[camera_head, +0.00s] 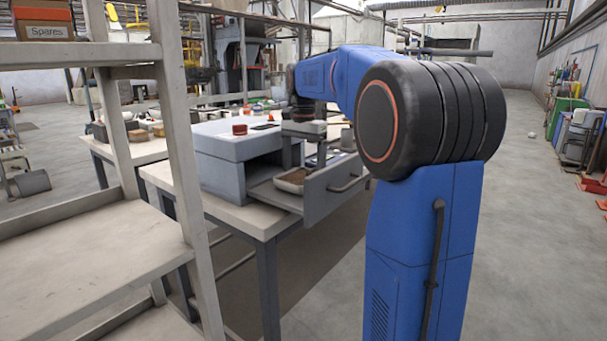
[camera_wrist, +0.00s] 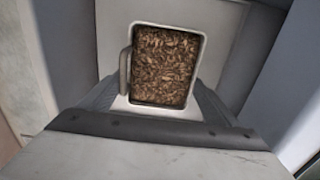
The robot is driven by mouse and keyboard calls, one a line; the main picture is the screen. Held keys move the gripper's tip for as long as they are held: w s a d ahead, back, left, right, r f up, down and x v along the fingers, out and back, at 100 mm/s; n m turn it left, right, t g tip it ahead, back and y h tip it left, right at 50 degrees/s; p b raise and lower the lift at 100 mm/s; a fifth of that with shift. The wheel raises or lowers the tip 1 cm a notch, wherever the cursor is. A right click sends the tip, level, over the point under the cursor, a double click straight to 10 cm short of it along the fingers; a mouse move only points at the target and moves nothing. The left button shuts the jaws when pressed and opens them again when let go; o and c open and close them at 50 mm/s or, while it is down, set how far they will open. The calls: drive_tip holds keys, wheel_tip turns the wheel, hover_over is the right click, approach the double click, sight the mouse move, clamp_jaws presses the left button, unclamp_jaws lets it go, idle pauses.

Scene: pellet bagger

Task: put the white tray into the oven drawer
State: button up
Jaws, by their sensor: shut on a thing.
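The white tray (camera_head: 290,187) is within the pulled-out oven drawer (camera_head: 325,200), near the oven's grey-blue body (camera_head: 225,165). In the wrist view the tray's white rim (camera_wrist: 168,26) surrounds brown pellets, and a handle shows on its left side. The drawer's walls stand on both sides of it. My gripper (camera_head: 296,158) points down over the drawer. In the wrist view its fingers (camera_wrist: 160,108) are shut on the tray's near end. I cannot tell whether the tray touches the drawer floor. The fingertips are partly hidden.
The oven stands on a pale table (camera_head: 255,219). A red round item (camera_head: 240,130) lies on top of the oven. The drawer front with its bar handle (camera_head: 345,184) sticks out to the right. A pale shelf rack (camera_head: 90,250) stands close on the left.

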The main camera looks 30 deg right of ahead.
drive_tip(key=shift+f, duration=0.6)
drive_tip(key=o, duration=1.3)
drive_tip(key=shift+f, duration=0.1)
wheel_tip(320, 180, up, 12)
drive_tip(key=shift+r, duration=0.15)
